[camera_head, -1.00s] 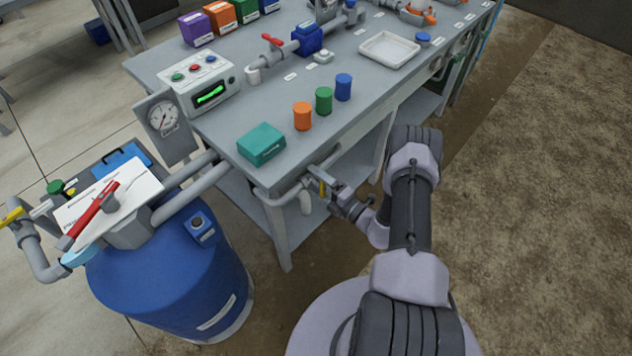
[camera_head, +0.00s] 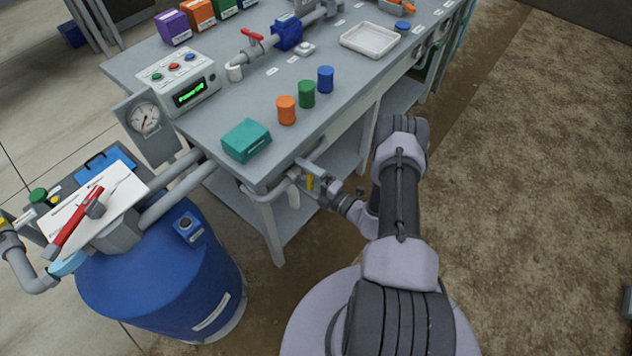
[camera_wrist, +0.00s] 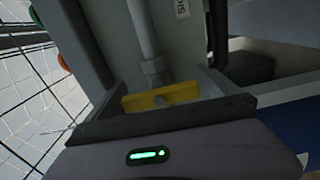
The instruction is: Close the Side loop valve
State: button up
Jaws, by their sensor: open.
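The Side loop valve shows a yellow handle (camera_head: 310,183) on a grey pipe at the table's near edge. In the wrist view the yellow handle (camera_wrist: 160,97) lies crosswise below a grey vertical pipe, with a round hub at its middle. A partly cut-off label (camera_wrist: 182,8) beside the pipe begins with "SID". My gripper (camera_head: 309,172) is open at the handle. In the wrist view my gripper (camera_wrist: 162,90) has one finger at each end of the handle, with the handle between them. Whether the fingers touch it I cannot tell.
A blue tank (camera_head: 160,275) with a red-handled valve (camera_head: 80,218) stands at the left. On the table (camera_head: 330,125) are a teal box (camera_head: 246,140), three coloured cylinders and a white tray (camera_head: 369,40). The brown floor at the right is mostly clear.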

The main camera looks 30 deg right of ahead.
jog(key=p+v, duration=0.4)
jog(key=v, duration=1.3)
jog(key=shift+w+r, duration=0.1)
